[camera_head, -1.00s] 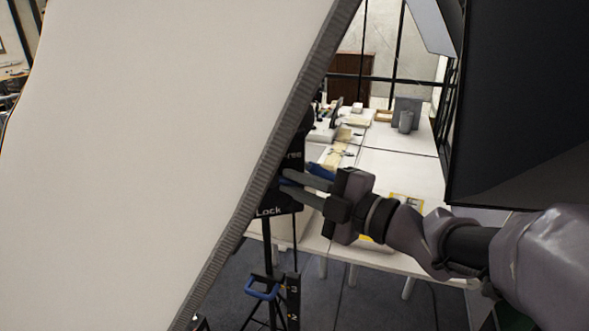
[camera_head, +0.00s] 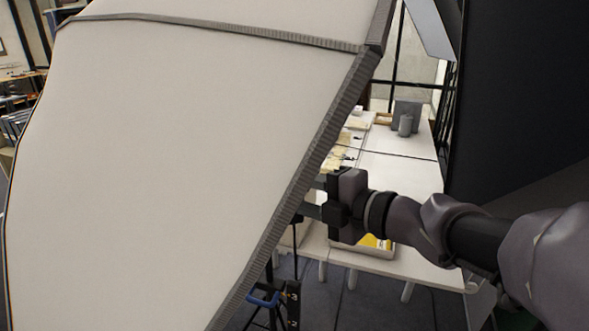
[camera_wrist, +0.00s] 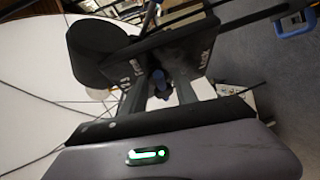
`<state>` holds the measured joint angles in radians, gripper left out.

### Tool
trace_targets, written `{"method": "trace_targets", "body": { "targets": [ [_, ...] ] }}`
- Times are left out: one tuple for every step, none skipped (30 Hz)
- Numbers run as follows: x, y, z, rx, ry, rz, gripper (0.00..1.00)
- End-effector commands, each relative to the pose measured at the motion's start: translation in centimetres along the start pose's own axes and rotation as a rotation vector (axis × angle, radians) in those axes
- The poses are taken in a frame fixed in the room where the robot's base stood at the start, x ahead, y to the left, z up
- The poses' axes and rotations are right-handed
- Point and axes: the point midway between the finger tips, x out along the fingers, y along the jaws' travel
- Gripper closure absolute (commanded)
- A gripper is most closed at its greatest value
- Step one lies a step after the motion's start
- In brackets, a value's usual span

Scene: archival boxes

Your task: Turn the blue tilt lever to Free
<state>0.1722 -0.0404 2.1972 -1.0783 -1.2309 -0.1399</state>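The blue tilt lever (camera_wrist: 160,84) shows small and dark in the wrist view, between my gripper's fingers. It is set on a black plate (camera_wrist: 175,48) with white lettering: a partly covered word, probably Free, at the left and Lock at the right. I cannot tell exactly which word the lever points to. My gripper (camera_wrist: 160,92) has its fingers apart, one on each side of the lever, with gaps visible; contact is unclear. In the head view my gripper (camera_head: 308,197) reaches behind the grey edge of the large white panel (camera_head: 190,140), which hides the lever and plate.
A stand with another blue handle (camera_head: 262,298) is below the panel; that handle also shows in the wrist view (camera_wrist: 293,22). A white table (camera_head: 400,170) with boxes and papers stands behind my arm. A large dark panel (camera_head: 520,100) is at the right.

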Motion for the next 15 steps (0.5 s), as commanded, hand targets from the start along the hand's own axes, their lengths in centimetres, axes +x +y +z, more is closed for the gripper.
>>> {"method": "trace_targets", "body": {
  "targets": [
    [0.0, 0.0, 0.0, 0.000, 0.000, 0.000, 0.65],
    [0.0, 0.0, 0.0, 0.001, 0.000, 0.000, 0.65],
    [0.0, 0.0, 0.0, 0.001, 0.000, 0.000, 0.65],
    [-0.1, 0.0, 0.0, 0.001, 0.000, 0.000, 0.65],
    [-0.2, 0.0, 0.0, 0.001, -0.001, 0.000, 0.65],
    [-0.6, 0.1, 0.1, 0.001, -0.003, 0.001, 0.65],
    [-0.9, 0.1, 0.1, 0.001, -0.004, 0.001, 0.65],
    [-1.4, 0.1, 0.1, 0.001, -0.004, 0.001, 0.65],
    [-2.3, 0.1, 0.2, 0.001, -0.005, 0.001, 0.65],
    [-3.0, 0.1, 0.1, 0.000, -0.006, 0.001, 0.65],
    [-3.9, 0.2, 0.2, 0.000, -0.007, 0.001, 0.65],
    [-5.1, 0.2, 0.2, 0.001, -0.008, 0.002, 0.65],
    [-6.1, 0.2, 0.2, 0.001, -0.009, 0.001, 0.65],
    [-7.1, 0.2, 0.2, 0.000, -0.009, 0.001, 0.65],
    [-8.5, 0.2, 0.2, 0.000, -0.010, 0.001, 0.65]
  ]
}}
